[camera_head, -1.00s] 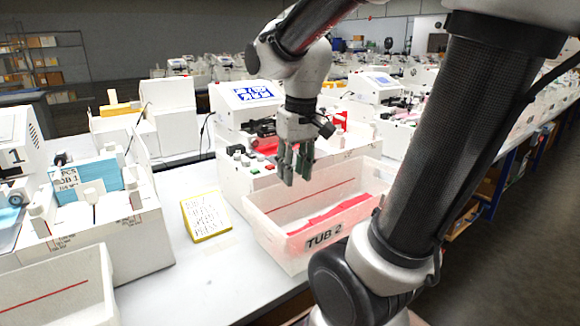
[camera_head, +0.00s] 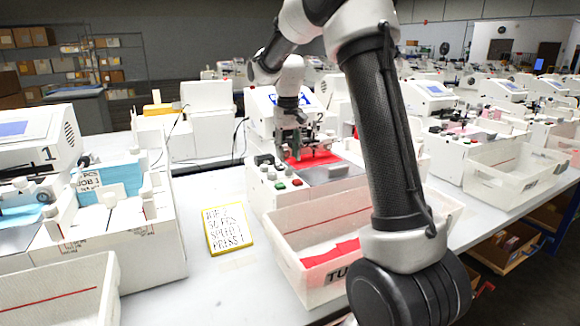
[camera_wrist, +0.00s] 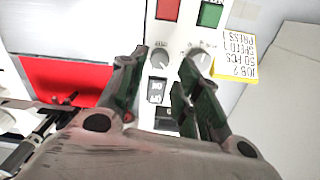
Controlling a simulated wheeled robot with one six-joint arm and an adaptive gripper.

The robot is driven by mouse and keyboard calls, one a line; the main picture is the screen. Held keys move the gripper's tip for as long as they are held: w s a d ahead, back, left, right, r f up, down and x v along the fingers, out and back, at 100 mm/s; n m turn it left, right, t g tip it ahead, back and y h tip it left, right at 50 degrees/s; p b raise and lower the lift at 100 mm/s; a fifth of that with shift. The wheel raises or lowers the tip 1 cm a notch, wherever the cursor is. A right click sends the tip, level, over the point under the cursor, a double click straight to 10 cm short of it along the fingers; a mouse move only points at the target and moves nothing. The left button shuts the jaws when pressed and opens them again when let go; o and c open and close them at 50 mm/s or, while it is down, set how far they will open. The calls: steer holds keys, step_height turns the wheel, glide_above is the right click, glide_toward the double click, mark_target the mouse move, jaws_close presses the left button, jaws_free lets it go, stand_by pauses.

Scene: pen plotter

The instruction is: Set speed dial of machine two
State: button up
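Machine two (camera_head: 262,108), a white plotter with a screen, stands mid-table behind a tub; my gripper (camera_head: 293,150) is over its front part. In the wrist view, my gripper (camera_wrist: 163,62) is open, with its two green-padded fingers apart above the control panel. A left dial (camera_wrist: 160,58) shows between the fingertips. A right dial (camera_wrist: 202,58) sits beside the right fingertip, partly hidden by it. I cannot tell which is the speed dial or whether a finger touches one.
A tub (camera_head: 290,240) with red sheets stands in front. Machine one (camera_head: 38,150) is at the left. Bare table surrounds the note.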

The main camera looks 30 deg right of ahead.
mark_target(289, 169)
step_height(289, 169, down, 5)
steer(key=shift+f, duration=0.15)
steer(key=shift+c, duration=0.2)
jaws_close()
steer(key=n, duration=0.4)
steer(key=shift+n, duration=0.3)
steer(key=shift+o, duration=0.2)
jaws_free()
step_height(289, 169, up, 12)
